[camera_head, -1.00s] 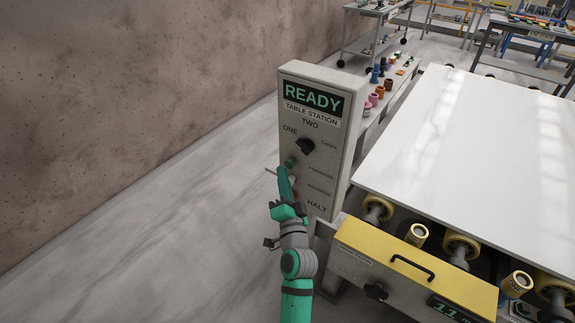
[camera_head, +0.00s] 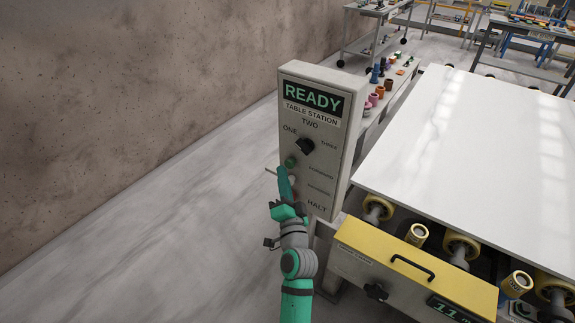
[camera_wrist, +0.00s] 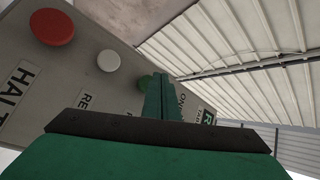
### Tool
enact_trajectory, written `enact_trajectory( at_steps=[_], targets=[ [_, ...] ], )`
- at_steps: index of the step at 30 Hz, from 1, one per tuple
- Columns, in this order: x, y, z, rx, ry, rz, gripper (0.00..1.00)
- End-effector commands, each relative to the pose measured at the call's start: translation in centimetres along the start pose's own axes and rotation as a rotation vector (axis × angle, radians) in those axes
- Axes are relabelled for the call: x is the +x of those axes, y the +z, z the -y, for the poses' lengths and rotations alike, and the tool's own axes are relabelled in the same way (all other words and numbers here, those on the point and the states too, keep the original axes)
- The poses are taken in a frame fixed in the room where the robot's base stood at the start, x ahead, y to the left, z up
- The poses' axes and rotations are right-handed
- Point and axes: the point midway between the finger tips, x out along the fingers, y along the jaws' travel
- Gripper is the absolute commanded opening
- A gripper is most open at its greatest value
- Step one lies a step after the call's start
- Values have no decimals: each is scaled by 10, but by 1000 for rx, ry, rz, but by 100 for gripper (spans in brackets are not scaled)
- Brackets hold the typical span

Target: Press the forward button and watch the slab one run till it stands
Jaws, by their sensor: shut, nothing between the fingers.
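The control box (camera_head: 349,125) stands upright and its screen (camera_head: 313,99) reads READY. Its black selector knob (camera_head: 305,146) sits above the green button (camera_head: 290,162), which is beside the FORWARD label. My gripper (camera_head: 281,172) is shut and empty, its tips just below the green button in the head view. In the wrist view the shut fingers (camera_wrist: 162,88) partly overlap the green button (camera_wrist: 145,82); I cannot tell whether they touch it. A white button (camera_wrist: 108,61) and a red button (camera_wrist: 52,27) also show there. The white slab (camera_head: 455,140) lies flat on the roller table.
A yellow-topped housing (camera_head: 415,265) with a black handle and a green number display stands at the table's near end. Rollers (camera_head: 460,247) show under the slab's near edge. A wall (camera_head: 130,80) stands left; the floor (camera_head: 130,235) between is clear.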

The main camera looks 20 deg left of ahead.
Motion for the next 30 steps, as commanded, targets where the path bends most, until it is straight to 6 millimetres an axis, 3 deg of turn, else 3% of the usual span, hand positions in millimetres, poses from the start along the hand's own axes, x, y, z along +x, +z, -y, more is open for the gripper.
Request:
enact_trajectory(
  at_steps=[30],
  targets=[
    [8, -6, -6, -1, 0, 0, 0]
  ],
)
